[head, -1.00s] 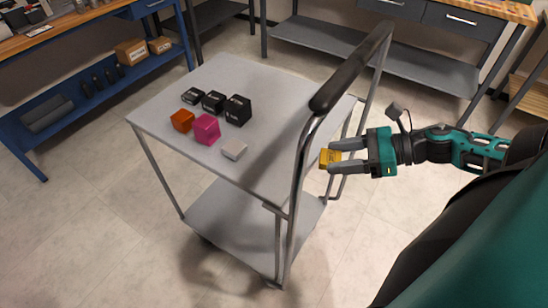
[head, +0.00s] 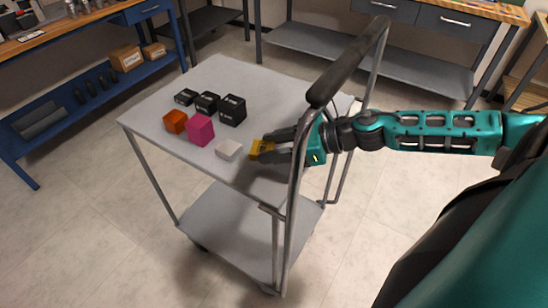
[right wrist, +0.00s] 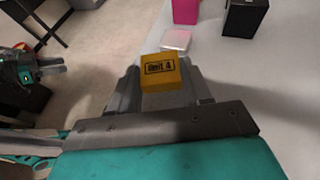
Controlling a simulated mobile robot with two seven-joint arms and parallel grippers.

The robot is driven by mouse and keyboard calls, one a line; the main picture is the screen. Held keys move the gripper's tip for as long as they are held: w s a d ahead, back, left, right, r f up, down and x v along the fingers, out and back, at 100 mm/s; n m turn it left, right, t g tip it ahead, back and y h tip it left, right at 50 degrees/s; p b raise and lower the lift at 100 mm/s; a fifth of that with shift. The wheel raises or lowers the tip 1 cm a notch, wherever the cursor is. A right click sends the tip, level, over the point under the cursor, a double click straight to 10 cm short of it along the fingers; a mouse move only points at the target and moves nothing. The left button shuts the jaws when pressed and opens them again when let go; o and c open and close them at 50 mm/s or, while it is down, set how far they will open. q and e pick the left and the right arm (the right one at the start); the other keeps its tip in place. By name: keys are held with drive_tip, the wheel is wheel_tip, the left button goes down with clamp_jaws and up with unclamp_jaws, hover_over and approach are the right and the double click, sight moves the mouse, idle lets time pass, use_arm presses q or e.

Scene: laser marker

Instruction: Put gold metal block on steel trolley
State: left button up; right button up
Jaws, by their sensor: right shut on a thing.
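The gold metal block (head: 261,149) is between the fingertips of my right gripper (head: 268,148), which is shut on it. In the right wrist view the gold block (right wrist: 160,72) shows a dark printed label. The steel trolley (head: 225,79) has a grey top with a raised handle at its right end. My right gripper reaches past the handle, with the block over the front right part of the top. I cannot tell whether the block touches the surface. My left gripper is not in the head view.
A white-grey block (head: 229,149) lies just left of the gold block. A magenta block (head: 200,130), an orange block (head: 176,121) and black boxes (head: 232,110) stand farther left and back. The trolley's dark handle (head: 350,62) rises close to my right arm. The top's back part is clear.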

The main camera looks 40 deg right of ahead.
sight(274, 167)
drive_tip(key=shift+f, duration=1.75)
drive_tip(key=shift+b, duration=0.3)
drive_tip(key=shift+f, duration=0.2)
drive_tip(key=o, duration=1.4)
